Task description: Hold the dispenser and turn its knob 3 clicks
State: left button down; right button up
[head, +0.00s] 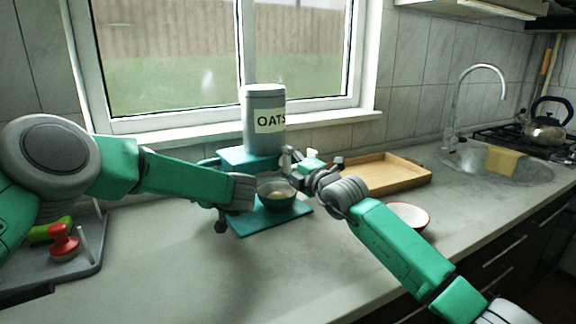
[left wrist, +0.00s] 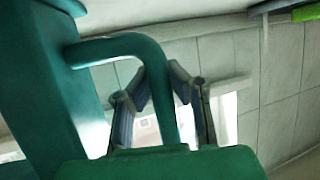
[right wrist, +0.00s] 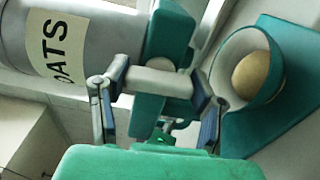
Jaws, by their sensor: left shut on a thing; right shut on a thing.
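The dispenser has a grey canister (head: 262,108) labelled OATS on a teal body (head: 240,157). A teal bowl (head: 277,203) with a tan heap inside stands on its teal base plate (head: 262,222). My left gripper (left wrist: 163,85) is shut on the teal loop handle (left wrist: 168,92) at the dispenser's left side; the arm hides most of this in the head view. My right gripper (right wrist: 157,78) is shut on the pale bar-shaped knob (right wrist: 160,82), one finger at each end. It also shows at the dispenser's front right in the head view (head: 296,160).
A wooden tray (head: 400,178) and a red-rimmed white bowl (head: 409,215) lie to the right. The sink (head: 500,165) and a kettle (head: 545,125) are further right. A grey tray (head: 85,262) with a red-handled item is at left. The front counter is clear.

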jog(key=shift+a+f+m, duration=0.15)
jog(key=shift+f+m, duration=0.15)
jog(key=shift+f, duration=0.15)
jog(key=o, duration=1.2)
jog(key=shift+c, duration=0.2)
jog(key=shift+r, duration=0.15)
jog(key=shift+d+r, duration=0.1)
jog(key=shift+d, duration=0.15)
jog(key=v, duration=1.1)
jog(key=shift+s+d, duration=0.2)
jog(key=shift+s, duration=0.1)
